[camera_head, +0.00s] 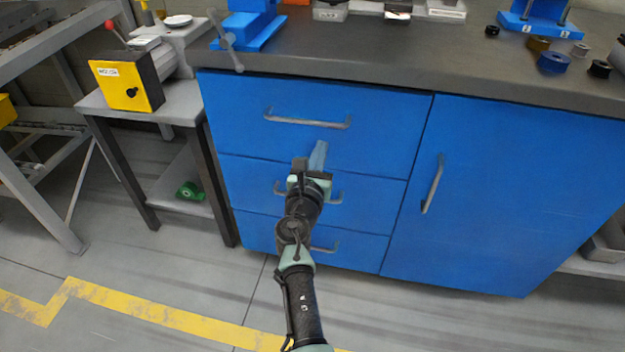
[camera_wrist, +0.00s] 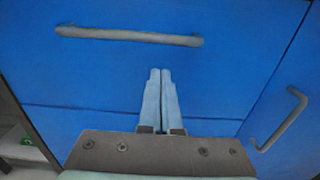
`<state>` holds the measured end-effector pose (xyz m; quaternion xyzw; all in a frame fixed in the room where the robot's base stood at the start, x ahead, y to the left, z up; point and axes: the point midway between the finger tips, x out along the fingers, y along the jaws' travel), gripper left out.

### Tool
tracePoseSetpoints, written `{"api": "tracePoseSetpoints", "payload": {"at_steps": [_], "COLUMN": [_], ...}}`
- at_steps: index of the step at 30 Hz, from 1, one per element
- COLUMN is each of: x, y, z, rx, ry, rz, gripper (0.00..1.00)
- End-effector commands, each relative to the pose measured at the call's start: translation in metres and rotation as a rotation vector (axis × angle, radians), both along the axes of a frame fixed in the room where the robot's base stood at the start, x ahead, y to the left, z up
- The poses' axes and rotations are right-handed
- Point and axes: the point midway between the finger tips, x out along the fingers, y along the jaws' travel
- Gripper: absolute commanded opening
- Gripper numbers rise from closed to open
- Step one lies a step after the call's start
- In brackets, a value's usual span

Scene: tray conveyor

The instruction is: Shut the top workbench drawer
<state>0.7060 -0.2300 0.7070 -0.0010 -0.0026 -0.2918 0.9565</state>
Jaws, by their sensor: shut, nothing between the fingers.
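The top workbench drawer (camera_head: 360,135) has a blue front with a grey bar handle (camera_head: 308,121). Its front looks flush with the drawers below and with the cabinet door. My gripper (camera_head: 318,148) is in front of the lower part of this drawer, below the handle. In the wrist view the gripper (camera_wrist: 160,75) shows its two pale fingers pressed together with nothing between them, pointing at the blue front. The top handle (camera_wrist: 128,36) is above the fingertips and apart from them. Whether the fingertips touch the front I cannot tell.
Two more drawers are below, the middle one (camera_head: 375,195) partly behind my arm. A cabinet door (camera_head: 500,190) with a handle is at right. The dark benchtop (camera_head: 400,50) carries a blue vise (camera_head: 250,25) and small parts. A side table (camera_head: 180,105) stands left.

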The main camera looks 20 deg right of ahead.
Motion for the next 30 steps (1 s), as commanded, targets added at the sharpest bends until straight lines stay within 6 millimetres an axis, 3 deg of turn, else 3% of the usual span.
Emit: {"api": "tracePoseSetpoints", "payload": {"at_steps": [9,15,26,29,30], "x": [-0.05,-0.071,-0.078,-0.073,-0.071], "y": [0.034,0.048,0.053,0.055,0.056], "z": [0.001,0.0,0.001,0.023,0.04], "rx": [0.001,0.001,0.007,0.093,0.163], "ry": [0.004,0.004,-0.005,-0.091,-0.159], "rz": [0.002,0.001,0.0,0.002,0.006], "gripper": [0.0,0.0,0.0,0.0,0.0]}}
